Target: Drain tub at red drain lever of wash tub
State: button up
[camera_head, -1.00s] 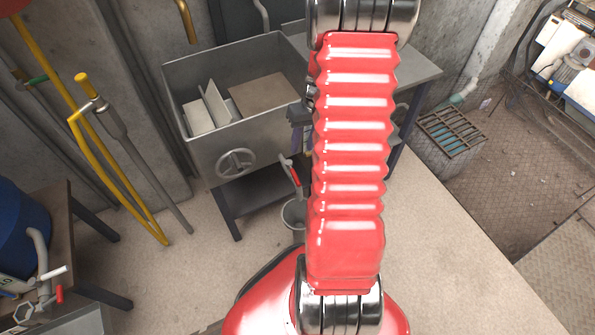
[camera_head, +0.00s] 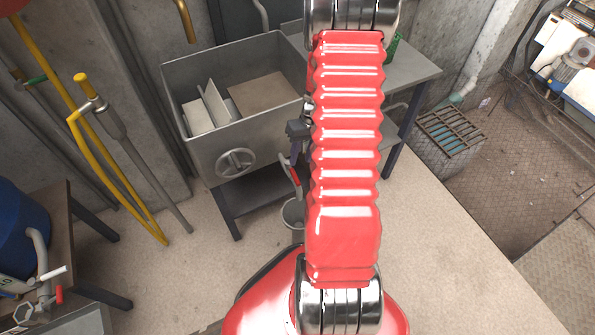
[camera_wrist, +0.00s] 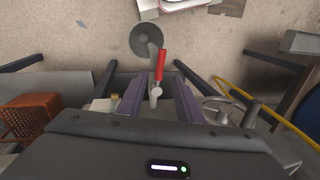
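The grey wash tub (camera_head: 205,150) stands at centre left in the head view, with a handwheel (camera_head: 236,163) on its front. The red drain lever (camera_head: 295,177) is at its right front corner, partly behind my arm. In the wrist view the red lever (camera_wrist: 160,65) points away from a pale valve body (camera_wrist: 155,93). My gripper (camera_wrist: 158,84) is open, its two purple fingers apart on either side of the valve and lever base. I see gaps beside the lever; whether the fingers are level with it in depth I cannot tell. My arm hides most of the gripper in the head view.
A grey round drain (camera_head: 292,212) is on the floor below the lever. A side table (camera_head: 415,72) adjoins the tub on the right. Yellow pipework (camera_head: 110,170) stands at left. An orange crate (camera_wrist: 28,117) shows in the wrist view.

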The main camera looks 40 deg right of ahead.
aim_at(295, 177)
jog(key=f, duration=0.2)
jog(key=a+f, duration=0.1)
jog(key=f, duration=0.5)
jog(key=shift+w+a+f, duration=0.2)
jog(key=shift+w+a, duration=0.1)
jog(key=shift+c, duration=0.5)
grip_shut()
